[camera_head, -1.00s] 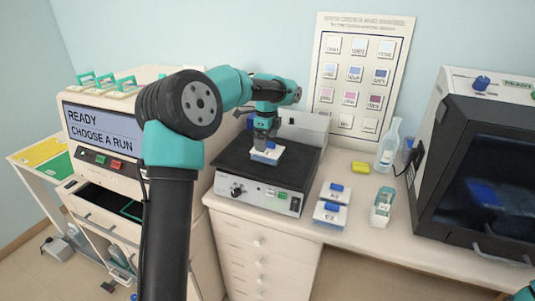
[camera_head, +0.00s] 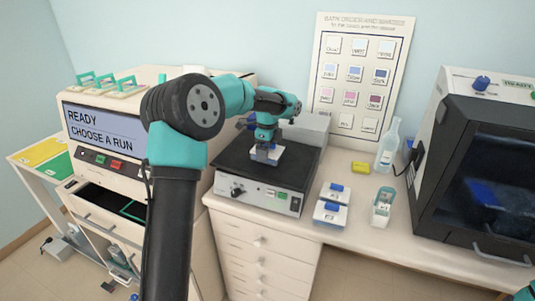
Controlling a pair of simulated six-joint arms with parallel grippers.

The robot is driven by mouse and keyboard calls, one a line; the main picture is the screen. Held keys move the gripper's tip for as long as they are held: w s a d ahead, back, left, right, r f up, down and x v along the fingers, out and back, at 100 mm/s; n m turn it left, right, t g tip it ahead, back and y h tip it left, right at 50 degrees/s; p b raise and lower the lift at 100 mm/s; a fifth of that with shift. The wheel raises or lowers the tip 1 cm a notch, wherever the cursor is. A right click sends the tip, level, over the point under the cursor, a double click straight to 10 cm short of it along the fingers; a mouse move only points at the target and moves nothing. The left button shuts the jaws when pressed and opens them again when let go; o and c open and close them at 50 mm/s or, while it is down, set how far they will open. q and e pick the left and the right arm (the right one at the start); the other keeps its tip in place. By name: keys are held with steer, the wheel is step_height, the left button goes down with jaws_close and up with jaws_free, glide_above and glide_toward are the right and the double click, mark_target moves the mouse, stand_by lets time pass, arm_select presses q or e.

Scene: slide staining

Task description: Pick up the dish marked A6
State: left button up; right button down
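A small white dish with blue on it (camera_head: 275,154) sits on the black top of the hotplate-like device. My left gripper (camera_head: 264,155) points down at this dish from above and covers part of it. The fingers are small and dark, and I cannot tell whether they are closed on its handle. Two similar white dishes with blue handles stand on the counter to the right, a rear one (camera_head: 340,196) and a front one (camera_head: 323,217). The marks on the dishes are too small to read for certain. My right gripper is not in view.
The black-topped device (camera_head: 235,167) has a front knob and buttons. A dark-fronted cabinet (camera_head: 480,185) is at right. A machine with a screen (camera_head: 105,132) is at left.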

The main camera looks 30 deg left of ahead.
arm_select(q)
steer(key=c, duration=0.5)
steer(key=shift+r, duration=0.15)
steer(key=shift+c, duration=0.2)
steer(key=shift+r, duration=1.65)
steer(key=s+d+r, duration=0.1)
steer(key=s+d, duration=0.7)
steer(key=s, duration=0.5)
steer(key=shift+s+d+r, duration=0.15)
steer(key=shift+s+r, duration=0.05)
steer(key=shift+s, duration=0.15)
